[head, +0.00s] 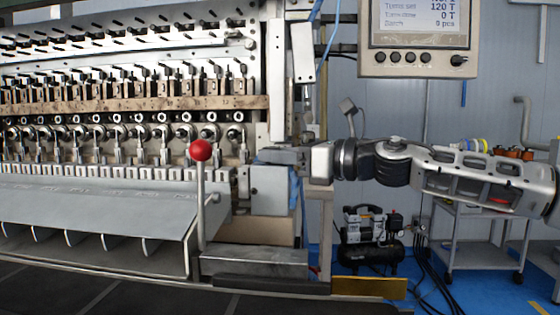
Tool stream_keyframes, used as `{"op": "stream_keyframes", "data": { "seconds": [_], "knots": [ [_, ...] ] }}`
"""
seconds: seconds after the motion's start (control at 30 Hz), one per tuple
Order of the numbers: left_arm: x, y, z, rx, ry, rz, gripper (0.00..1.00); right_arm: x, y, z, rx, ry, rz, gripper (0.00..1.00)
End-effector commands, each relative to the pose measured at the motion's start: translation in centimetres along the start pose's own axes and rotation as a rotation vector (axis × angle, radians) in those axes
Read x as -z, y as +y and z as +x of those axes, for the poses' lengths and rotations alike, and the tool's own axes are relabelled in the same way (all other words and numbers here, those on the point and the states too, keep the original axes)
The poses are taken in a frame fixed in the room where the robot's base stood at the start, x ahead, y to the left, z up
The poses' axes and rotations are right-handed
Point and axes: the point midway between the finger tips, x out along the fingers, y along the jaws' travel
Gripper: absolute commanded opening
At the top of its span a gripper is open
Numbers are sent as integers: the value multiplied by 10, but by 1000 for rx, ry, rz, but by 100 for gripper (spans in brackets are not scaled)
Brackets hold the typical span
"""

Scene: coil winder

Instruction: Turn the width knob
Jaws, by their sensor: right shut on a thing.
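The coil winder (120,110) fills the left half of the head view. My right gripper (268,156) reaches in from the right and points left at the machine's right end. It is shut at the side of the machine, just above a grey box-shaped housing (272,190). The width knob is not clearly visible; the fingers cover the spot where they grip. My left gripper is not in view.
A lever with a red ball (200,150) stands upright left of my right gripper. A control panel (418,40) with a screen hangs above my right arm. A compressor (370,235) and a grey cart (470,215) stand behind on the blue floor.

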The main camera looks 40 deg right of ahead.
Motion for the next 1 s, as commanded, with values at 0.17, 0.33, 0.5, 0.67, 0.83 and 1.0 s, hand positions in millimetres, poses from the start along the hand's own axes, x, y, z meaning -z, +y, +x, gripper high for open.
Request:
{"op": "stream_keyframes", "data": {
  "seconds": [0.17, 0.33, 0.5, 0.67, 0.83, 1.0],
  "knots": [
    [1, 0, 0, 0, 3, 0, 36, -2, -1, 0, 2, -4, 0, 8],
    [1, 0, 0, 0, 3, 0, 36, -2, -1, 0, 3, -5, -1, 37],
    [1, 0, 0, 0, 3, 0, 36, -2, -1, 0, 4, -5, 0, 52],
    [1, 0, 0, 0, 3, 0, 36, -2, -2, 0, 7, -5, -1, 52],
    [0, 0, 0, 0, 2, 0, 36, -1, -3, 0, 6, -5, -1, 52],
    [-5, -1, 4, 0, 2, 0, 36, 0, -3, -2, -10, -5, -1, 52]
  ]
}}
